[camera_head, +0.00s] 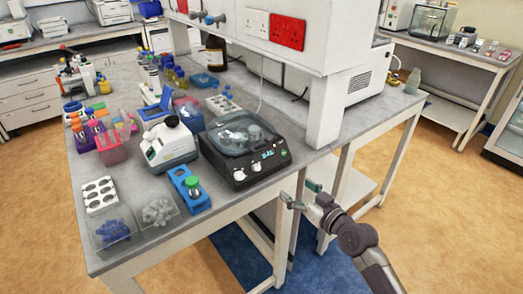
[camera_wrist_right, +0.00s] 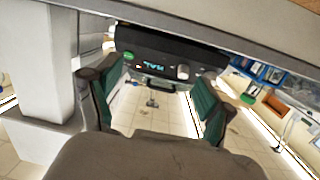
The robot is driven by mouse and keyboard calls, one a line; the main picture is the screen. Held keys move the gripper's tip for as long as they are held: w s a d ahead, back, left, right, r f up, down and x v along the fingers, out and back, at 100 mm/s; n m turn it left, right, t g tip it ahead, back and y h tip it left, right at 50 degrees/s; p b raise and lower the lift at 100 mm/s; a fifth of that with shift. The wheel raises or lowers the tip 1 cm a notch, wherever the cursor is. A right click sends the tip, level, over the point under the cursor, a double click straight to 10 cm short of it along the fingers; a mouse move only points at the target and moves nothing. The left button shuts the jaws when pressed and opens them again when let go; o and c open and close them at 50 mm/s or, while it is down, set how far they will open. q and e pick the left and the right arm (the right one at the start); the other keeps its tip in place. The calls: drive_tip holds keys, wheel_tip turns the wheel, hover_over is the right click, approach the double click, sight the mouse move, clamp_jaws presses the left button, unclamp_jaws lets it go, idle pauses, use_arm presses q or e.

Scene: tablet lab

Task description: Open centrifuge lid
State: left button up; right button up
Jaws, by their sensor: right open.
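The centrifuge (camera_head: 262,166) is a black box with a see-through domed lid (camera_head: 238,130) on top, near the table's front right corner. The lid looks shut. The front panel has a lit display, a green button and a knob; this panel also shows upside down in the right wrist view (camera_wrist_right: 165,67), beyond my fingers. My right gripper (camera_head: 299,193) is open and empty, off the table's right edge, in front of the centrifuge and apart from it. Its two green-padded fingers stand wide apart in the right wrist view (camera_wrist_right: 155,105). My left gripper is not in view.
A white instrument (camera_head: 168,148) and a blue rack with a green-capped vial (camera_head: 188,190) stand left of the centrifuge. A white shelf post (camera_head: 325,110) rises close to its right. Clear trays (camera_head: 112,232) fill the front left corner. The floor on the right is free.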

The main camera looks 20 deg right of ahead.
drive_tip(key=n+t+y, duration=0.1)
approach(264, 148)
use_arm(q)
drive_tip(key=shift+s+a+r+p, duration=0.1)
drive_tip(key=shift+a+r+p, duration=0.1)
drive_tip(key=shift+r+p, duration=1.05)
use_arm(e)
drive_tip(key=x, duration=1)
drive_tip(key=shift+w+f, duration=0.2)
